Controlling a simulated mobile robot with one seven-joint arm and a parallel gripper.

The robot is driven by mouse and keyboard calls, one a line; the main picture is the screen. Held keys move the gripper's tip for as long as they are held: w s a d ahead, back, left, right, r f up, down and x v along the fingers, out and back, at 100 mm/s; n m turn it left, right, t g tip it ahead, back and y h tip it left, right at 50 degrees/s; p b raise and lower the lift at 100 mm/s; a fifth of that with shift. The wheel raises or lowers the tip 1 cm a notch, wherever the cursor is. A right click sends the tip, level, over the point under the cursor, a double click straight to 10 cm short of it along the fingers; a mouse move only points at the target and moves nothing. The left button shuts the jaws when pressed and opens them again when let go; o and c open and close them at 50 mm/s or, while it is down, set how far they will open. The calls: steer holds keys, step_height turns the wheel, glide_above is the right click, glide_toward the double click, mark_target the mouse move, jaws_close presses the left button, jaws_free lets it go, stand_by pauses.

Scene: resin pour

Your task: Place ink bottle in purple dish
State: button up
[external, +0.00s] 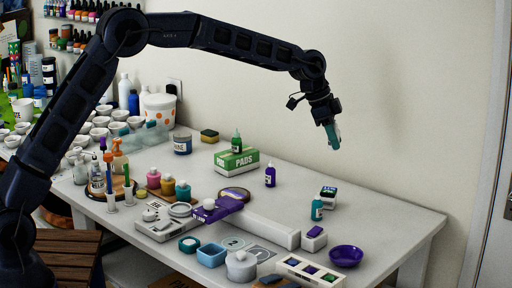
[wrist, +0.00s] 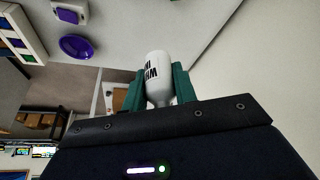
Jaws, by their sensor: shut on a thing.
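My gripper (external: 333,136) is raised above the right part of the table, with its teal fingers pointing down. In the wrist view my gripper (wrist: 158,90) is shut on a white ink bottle (wrist: 159,66) with dark lettering, which sits between the two fingers. In the external view the bottle is hard to make out behind the fingers. The purple dish (external: 346,256) sits at the table's front right, below and apart from my gripper. The dish also shows at the upper left of the wrist view (wrist: 77,47) and looks empty.
Near the dish stand a small white box (external: 314,239), a white tray of coloured squares (external: 309,271) and a teal bottle (external: 317,209). A purple bottle (external: 270,176) and a green PADS box (external: 237,160) stand further back. The table's right end is clear.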

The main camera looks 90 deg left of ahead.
steer(key=m, duration=0.1)
glide_above(346, 261)
steer(key=a, duration=0.1)
steer(key=shift+m+h, duration=0.3)
steer(key=f, duration=1.9)
steer(key=shift+d+f, duration=0.35)
steer(key=shift+d, duration=0.05)
steer(key=shift+f, duration=0.15)
steer(key=o, duration=0.7)
